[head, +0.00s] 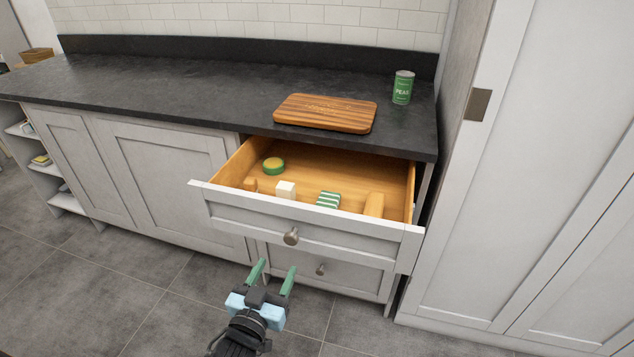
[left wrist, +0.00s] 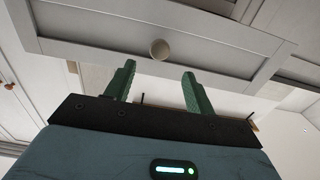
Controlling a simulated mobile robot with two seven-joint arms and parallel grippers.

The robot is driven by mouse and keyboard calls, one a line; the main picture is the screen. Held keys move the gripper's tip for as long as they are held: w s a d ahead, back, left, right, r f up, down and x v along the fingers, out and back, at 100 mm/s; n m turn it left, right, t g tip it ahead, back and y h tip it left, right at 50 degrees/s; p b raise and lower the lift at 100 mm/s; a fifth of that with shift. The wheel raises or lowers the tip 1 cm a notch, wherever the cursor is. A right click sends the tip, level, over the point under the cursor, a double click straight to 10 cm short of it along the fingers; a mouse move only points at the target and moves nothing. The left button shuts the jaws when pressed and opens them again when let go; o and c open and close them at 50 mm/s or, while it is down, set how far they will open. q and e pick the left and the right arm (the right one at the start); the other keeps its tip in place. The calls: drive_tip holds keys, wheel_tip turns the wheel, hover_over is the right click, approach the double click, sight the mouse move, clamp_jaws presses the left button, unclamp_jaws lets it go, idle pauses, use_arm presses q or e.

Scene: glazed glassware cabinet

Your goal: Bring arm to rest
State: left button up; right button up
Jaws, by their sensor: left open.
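My left gripper (head: 272,274) is in front of the cabinet, below the knob of the pulled-out drawer (head: 330,232). Its green fingers are spread apart with nothing between them. In the left wrist view, the open fingers (left wrist: 158,85) point up toward the drawer front, and the round knob (left wrist: 159,49) shows beyond them, apart from them. My right gripper is in neither view.
The open drawer holds a round green-and-yellow item (head: 273,166), a white block (head: 285,190), a green-striped item (head: 328,200) and wooden pieces. A wooden board (head: 325,113) and a green can (head: 403,88) stand on the dark counter (head: 190,85). A tall cabinet (head: 540,150) bounds the right; floor (head: 120,300) at left is clear.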

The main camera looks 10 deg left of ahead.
use_arm(q)
drive_tip(key=shift+s, duration=0.1)
drive_tip(key=s+f+g+p, duration=0.2)
drive_tip(key=s+f+g, duration=0.1)
drive_tip(key=s, duration=0.8)
drive_tip(key=s+f+m+g+p, duration=0.1)
drive_tip(key=s+f+g+p, duration=0.2)
drive_tip(key=s, duration=0.8)
drive_tip(key=s+f+g+h+p, duration=0.1)
drive_tip(key=s+f+g+p, duration=0.2)
drive_tip(key=s, duration=0.8)
drive_tip(key=shift+s+a+f, duration=0.15)
drive_tip(key=shift+s+a, duration=0.05)
drive_tip(key=shift+s, duration=0.15)
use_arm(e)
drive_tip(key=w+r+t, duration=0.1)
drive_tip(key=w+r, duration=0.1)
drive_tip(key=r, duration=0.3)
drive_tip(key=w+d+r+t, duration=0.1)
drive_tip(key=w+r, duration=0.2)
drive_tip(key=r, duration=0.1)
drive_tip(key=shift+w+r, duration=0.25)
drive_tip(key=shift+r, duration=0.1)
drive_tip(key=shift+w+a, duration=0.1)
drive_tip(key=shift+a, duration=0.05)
